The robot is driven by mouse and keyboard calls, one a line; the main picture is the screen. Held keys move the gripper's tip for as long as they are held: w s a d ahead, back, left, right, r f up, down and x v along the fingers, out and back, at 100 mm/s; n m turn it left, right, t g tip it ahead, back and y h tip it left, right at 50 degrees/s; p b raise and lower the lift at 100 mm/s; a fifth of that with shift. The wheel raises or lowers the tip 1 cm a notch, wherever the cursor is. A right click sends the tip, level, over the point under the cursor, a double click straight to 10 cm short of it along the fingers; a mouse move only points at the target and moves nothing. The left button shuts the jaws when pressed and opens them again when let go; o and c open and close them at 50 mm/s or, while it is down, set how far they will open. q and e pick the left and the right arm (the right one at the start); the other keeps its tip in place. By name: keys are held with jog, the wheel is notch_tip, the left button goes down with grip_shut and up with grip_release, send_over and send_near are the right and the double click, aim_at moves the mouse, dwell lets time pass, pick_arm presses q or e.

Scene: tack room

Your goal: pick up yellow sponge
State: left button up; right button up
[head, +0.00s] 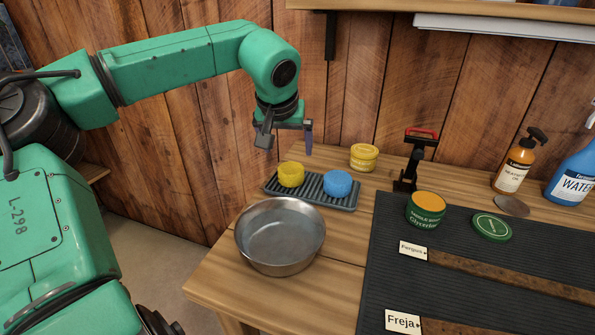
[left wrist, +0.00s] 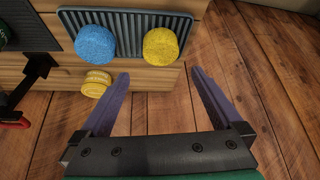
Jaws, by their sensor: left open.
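The yellow sponge (head: 291,174) is a round puck on the left part of a dark ribbed tray (head: 338,204). A blue sponge (head: 338,183) sits beside it on the same tray. My left gripper (head: 283,141) is open and empty, above and behind the yellow sponge and apart from it. In the left wrist view the yellow sponge (left wrist: 160,46) lies beyond the fingertips of the open gripper (left wrist: 159,76), with the blue sponge (left wrist: 95,43) to its left. My right gripper is in neither view.
A metal bowl (head: 280,236) stands in front of the tray. A yellow tin (head: 364,157) is behind it, near the wooden wall. A black stand with a red top (head: 410,165) is to the right. A dark mat (head: 470,260) holds a green tin (head: 425,211) and straps.

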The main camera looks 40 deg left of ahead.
aim_at(291, 168)
pick_arm(q)
jog(key=x, duration=0.4)
jog(key=shift+s+a+f, duration=0.1)
jog(key=shift+f, duration=0.15)
jog(key=x, duration=0.7)
jog(key=shift+a, duration=0.1)
jog(key=c, duration=1.1)
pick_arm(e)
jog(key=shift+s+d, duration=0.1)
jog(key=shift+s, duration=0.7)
